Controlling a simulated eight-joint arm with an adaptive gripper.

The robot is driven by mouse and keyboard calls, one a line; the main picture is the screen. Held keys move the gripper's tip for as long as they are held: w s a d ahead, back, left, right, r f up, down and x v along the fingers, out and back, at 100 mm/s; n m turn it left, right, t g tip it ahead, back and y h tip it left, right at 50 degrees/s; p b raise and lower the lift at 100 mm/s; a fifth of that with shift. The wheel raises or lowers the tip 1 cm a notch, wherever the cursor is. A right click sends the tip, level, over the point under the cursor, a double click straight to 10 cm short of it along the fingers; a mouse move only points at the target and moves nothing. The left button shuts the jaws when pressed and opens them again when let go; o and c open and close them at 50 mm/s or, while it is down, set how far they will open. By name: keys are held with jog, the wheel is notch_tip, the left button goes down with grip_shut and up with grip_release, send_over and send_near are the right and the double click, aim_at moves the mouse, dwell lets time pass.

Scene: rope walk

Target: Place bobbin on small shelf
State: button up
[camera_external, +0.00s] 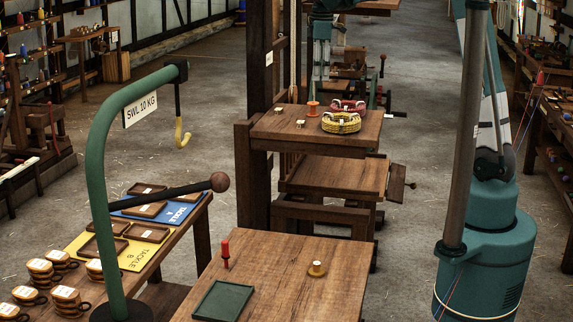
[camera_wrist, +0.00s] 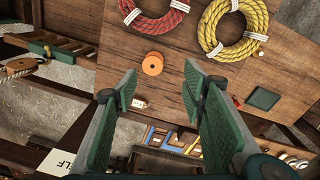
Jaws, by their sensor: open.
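The orange bobbin (camera_external: 313,107) stands on a wooden board beside the rope coils. In the wrist view the bobbin (camera_wrist: 152,63) shows from above as a round disc with a small centre hole. My gripper (camera_wrist: 158,88) is open and empty above the board. Its green-padded fingers stand apart, and the bobbin shows just beyond and between the tips, clear of both. A white label ending in "ELF" (camera_wrist: 58,162) shows at lower left, partly hidden by my finger. I cannot clearly make out the small shelf itself.
A red rope coil (camera_wrist: 154,12) and a yellow rope coil (camera_wrist: 233,28) lie close to the bobbin. A green tray (camera_external: 222,300) and a red peg (camera_external: 225,252) stand on the front table. A dark post rises beside the board.

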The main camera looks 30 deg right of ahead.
jog(key=s+d+r+m+t, duration=0.2)
jog(key=s+m, duration=0.1)
jog(key=s, duration=0.8)
jog(key=s+d+r+m+t, duration=0.1)
jog(key=s+d+m, duration=0.15)
jog(key=s, duration=0.75)
jog(key=s+d+f+m+t, duration=0.1)
jog(key=s+f+m, duration=0.2)
jog(key=s, duration=0.6)
jog(key=s+d+f+m+t, duration=0.1)
jog(key=s+f+m, duration=0.3)
jog(key=s, duration=0.5)
jog(key=shift+s+f+t, duration=0.25)
jog(key=shift+f+t, duration=0.55)
